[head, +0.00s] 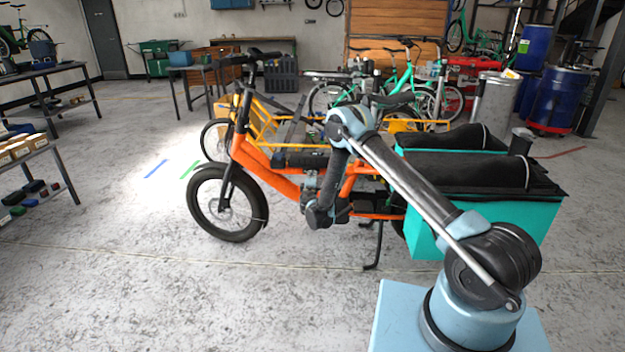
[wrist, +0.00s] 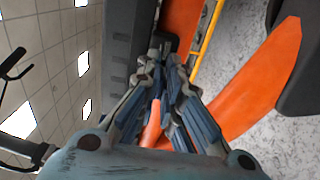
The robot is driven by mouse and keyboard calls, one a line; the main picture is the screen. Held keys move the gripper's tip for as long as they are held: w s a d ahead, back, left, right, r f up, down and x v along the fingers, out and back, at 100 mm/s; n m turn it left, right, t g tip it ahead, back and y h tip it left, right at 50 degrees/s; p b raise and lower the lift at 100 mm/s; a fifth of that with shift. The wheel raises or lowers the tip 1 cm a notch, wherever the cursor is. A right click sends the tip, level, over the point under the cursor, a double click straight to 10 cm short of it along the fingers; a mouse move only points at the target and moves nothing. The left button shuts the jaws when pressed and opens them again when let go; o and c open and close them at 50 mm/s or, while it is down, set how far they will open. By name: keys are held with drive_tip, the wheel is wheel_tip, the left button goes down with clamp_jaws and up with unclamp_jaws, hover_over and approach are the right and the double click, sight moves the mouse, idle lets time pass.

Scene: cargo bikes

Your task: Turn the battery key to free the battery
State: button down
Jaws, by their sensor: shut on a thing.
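The orange cargo bike (head: 280,177) stands side-on before me on its stand. A dark battery (head: 300,160) sits on its frame; in the wrist view a dark grey ribbed casing (wrist: 117,60), apparently the battery, lies just left of my fingertips. My gripper (head: 308,182) is at the bike's frame, small and partly hidden by my wrist. In the wrist view my gripper's fingers (wrist: 165,52) come together at a small dark part beside the casing. That part looks like the battery key, but the fingertips mostly hide it, so I cannot see which way it is turned.
Orange frame tubes (wrist: 250,90) run close to the right of my fingers. A teal cargo box (head: 485,228) with black covers is at the bike's right end. A yellow bike (head: 262,125) stands behind. Open floor lies in front.

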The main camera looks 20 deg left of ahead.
drive_tip(key=shift+w+d+f, duration=0.1)
drive_tip(key=shift+w+d, duration=0.05)
drive_tip(key=shift+d, duration=0.05)
drive_tip(key=c, duration=1.8)
unclamp_jaws()
drive_tip(key=shift+o, duration=0.2)
drive_tip(key=shift+a, duration=0.1)
